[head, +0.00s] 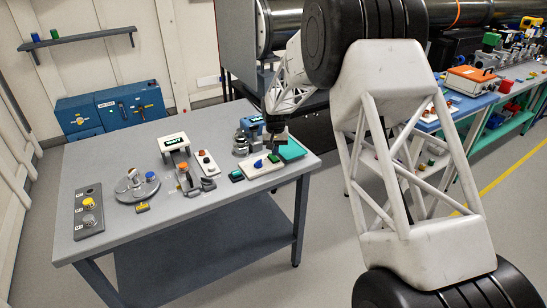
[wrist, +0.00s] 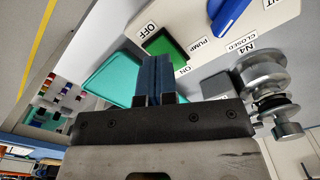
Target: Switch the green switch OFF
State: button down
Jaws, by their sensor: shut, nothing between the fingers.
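The green switch (wrist: 163,45) sits on a white panel in the wrist view, between the labels OFF and ON, with PUMP printed beside it. I cannot tell which way it is set. In the head view the white panel (head: 254,173) lies near the right end of the grey table, and the switch (head: 274,158) is small, below my gripper. My gripper (wrist: 154,62) is shut and empty. Its fingertips are very close to the switch and overlap its lower edge in the wrist view; contact cannot be told.
A blue knob (wrist: 232,12) stands on the same panel. A teal tray (head: 292,150) lies right beside the panel. A metal post labelled N4 (wrist: 262,75) is close to my gripper in the wrist view. Several other devices stand further left on the table (head: 215,222).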

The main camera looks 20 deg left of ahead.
aim_at(276, 159)
jog(key=shift+r, duration=2.45)
jog(key=shift+r, duration=0.1)
jog(key=shift+d+r, duration=0.15)
jog(key=shift+d, duration=0.05)
jog(key=s+d+r+m+t, duration=0.1)
jog(key=s+d+r, duration=0.95)
jog(key=d, duration=0.25)
jog(key=s+d+r+m, duration=0.1)
jog(key=s+d+r, duration=0.95)
jog(key=d, duration=0.35)
jog(key=s+d, duration=0.5)
jog(key=s, duration=0.6)
jog(key=s+d+f+t, duration=0.1)
jog(key=s+d, duration=0.4)
jog(key=s, duration=0.6)
jog(key=s+d+f+m, duration=0.1)
jog(key=s+d, duration=0.4)
jog(key=s, duration=0.7)
jog(key=shift+t, duration=0.3)
